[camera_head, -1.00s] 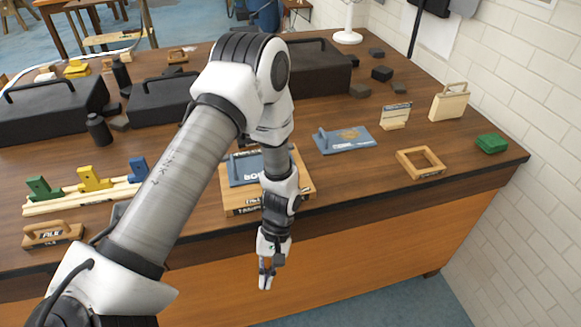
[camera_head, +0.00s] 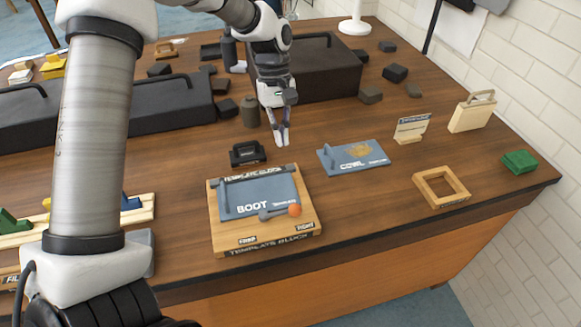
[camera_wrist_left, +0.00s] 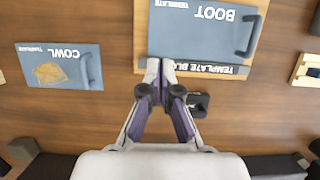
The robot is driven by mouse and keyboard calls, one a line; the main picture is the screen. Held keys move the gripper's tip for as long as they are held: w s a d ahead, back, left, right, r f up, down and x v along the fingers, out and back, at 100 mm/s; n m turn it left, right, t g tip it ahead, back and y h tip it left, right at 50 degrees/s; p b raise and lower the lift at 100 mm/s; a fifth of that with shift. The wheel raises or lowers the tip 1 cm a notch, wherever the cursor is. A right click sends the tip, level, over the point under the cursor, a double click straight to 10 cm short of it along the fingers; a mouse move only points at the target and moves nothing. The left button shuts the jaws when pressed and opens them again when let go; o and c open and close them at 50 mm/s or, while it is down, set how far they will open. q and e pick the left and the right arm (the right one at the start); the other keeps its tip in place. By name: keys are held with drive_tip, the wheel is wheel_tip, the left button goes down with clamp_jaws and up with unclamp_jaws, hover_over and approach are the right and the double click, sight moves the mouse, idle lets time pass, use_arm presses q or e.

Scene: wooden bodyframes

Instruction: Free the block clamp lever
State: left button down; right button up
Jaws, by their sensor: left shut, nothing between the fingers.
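The template block (camera_head: 228,235) is a wooden base near the front of the table. A blue-grey boot template (camera_head: 236,196) lies on it. The block clamp lever (camera_head: 275,212), dark with an orange knob (camera_head: 294,210), lies near the block's front edge, its knob towards the right, above the right one of two small labels. My left gripper (camera_head: 282,139) is shut and empty, pointing down behind the block, apart from the lever. In the left wrist view the gripper (camera_wrist_left: 161,70) shows by the block's rear edge (camera_wrist_left: 200,70); the lever is out of that view. My right gripper is not in view.
A small black piece (camera_head: 247,153) stands just behind the block. A cowl template (camera_head: 353,157) lies to the right, with a wooden frame (camera_head: 441,187) beyond it. Large black cases (camera_head: 312,70) stand at the back. Bare table lies right of the block.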

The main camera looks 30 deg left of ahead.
sight(280, 212)
use_arm(q)
drive_tip(key=s+d+f, duration=0.1)
drive_tip(key=f, duration=0.1)
drive_tip(key=s+d+f+p, duration=0.1)
drive_tip(key=f, duration=0.1)
drive_tip(key=s+d+f+p, duration=0.1)
drive_tip(key=f, duration=0.2)
drive_tip(key=shift+s+d+f, duration=0.1)
drive_tip(key=shift+s+d, duration=0.1)
drive_tip(key=shift+s, duration=0.1)
drive_tip(key=shift+s+d+f+p, duration=0.3)
drive_tip(key=shift+s+d+f, duration=0.15)
drive_tip(key=shift+d, duration=0.15)
drive_tip(key=shift+s+d+f+p, duration=0.25)
drive_tip(key=shift+s+d+f, duration=0.1)
drive_tip(key=shift+d+f, duration=0.15)
drive_tip(key=shift+s+d, duration=0.45)
drive_tip(key=shift+d, duration=0.05)
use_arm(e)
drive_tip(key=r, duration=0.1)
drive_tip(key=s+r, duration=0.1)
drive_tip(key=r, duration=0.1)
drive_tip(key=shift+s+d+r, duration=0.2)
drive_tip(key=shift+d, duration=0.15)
use_arm(q)
drive_tip(key=shift+w+a+f, duration=0.1)
drive_tip(key=shift+w, duration=0.05)
